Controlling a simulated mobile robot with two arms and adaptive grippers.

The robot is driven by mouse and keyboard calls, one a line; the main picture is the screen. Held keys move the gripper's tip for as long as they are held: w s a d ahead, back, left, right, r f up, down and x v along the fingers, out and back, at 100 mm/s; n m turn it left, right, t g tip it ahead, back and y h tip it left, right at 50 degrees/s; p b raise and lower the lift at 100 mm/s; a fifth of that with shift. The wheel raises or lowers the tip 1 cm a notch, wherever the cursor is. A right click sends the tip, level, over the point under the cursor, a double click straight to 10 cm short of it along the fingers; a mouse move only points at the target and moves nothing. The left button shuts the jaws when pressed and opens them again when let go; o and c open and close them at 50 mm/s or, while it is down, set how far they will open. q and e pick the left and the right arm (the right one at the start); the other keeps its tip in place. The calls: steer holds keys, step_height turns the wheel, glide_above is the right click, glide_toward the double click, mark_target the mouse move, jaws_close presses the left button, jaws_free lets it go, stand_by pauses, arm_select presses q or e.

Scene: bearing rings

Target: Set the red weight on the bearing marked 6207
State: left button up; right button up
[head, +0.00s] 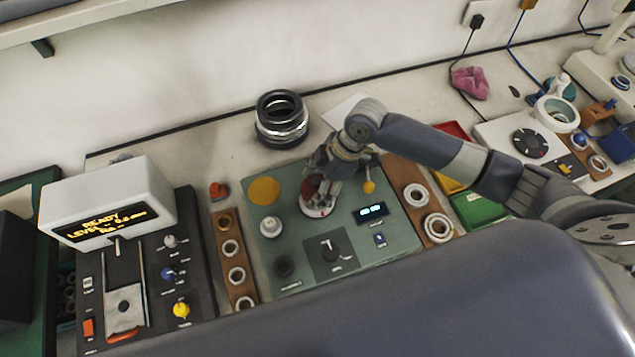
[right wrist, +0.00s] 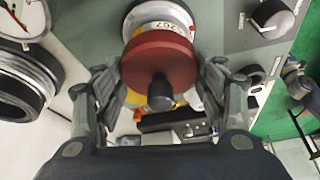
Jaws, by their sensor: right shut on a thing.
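The red weight (right wrist: 150,60) is a red disc with a black knob, large in the right wrist view. In the head view it shows as a bit of red (head: 307,187) beside my fingers. My right gripper (head: 321,187) is shut on the weight, with a finger on each side of it in the right wrist view (right wrist: 160,78). A pale bearing with a label ending in 207 (right wrist: 165,15) lies just beyond the weight and partly behind it. In the head view the bearing's white rim (head: 318,212) shows below the gripper on the green panel. I cannot tell whether weight and bearing touch.
A stack of dark rings (head: 281,120) stands behind. A display box (head: 110,200) is at left.

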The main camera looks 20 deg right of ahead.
steer(key=shift+r+p, duration=0.1)
steer(key=shift+p, duration=0.2)
steer(key=o, duration=1.7)
steer(key=v, duration=1.2)
